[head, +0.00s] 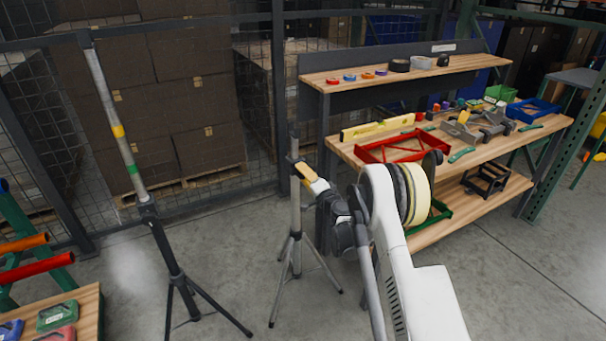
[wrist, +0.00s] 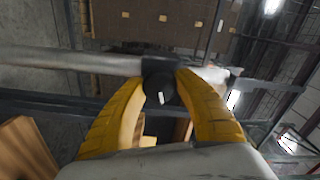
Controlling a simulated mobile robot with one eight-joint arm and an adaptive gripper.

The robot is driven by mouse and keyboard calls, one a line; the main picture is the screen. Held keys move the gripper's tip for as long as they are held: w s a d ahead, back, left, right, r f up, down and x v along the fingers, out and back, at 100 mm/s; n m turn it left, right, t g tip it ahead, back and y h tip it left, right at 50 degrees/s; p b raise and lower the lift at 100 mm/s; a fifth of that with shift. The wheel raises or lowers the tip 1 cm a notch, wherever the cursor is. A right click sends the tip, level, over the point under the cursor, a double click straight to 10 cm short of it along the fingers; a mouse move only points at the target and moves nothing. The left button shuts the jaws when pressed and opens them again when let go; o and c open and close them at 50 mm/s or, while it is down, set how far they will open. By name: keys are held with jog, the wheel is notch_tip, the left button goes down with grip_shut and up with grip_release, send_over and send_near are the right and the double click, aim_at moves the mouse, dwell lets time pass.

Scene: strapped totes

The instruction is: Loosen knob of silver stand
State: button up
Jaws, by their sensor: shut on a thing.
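The silver stand (head: 295,220) is upright on its tripod legs in the middle of the head view. Its pale pole (wrist: 75,60) runs sideways across the wrist view into a dark collar. A black knob (wrist: 160,95) with a small white mark sits on that collar. My gripper (head: 298,166) is at the upper part of the stand, with its yellow fingers on either side of the knob. In the wrist view my gripper (wrist: 162,80) is shut on the knob. In the head view the knob is hidden by the gripper.
A taller stand (head: 119,132) with yellow and green bands stands at the left. A workbench (head: 545,127) with tools and a red frame (head: 390,147) is at the right, close to my arm. A mesh fence (head: 60,110) is behind. Open floor lies between the stands.

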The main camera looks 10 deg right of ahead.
jog(key=n, duration=0.5)
jog(key=shift+n, duration=0.3)
jog(key=n, duration=0.4)
jog(key=shift+r+n, duration=0.1)
jog(key=shift+n, duration=0.3)
jog(key=o, duration=1.2)
jog(key=v, duration=1.2)
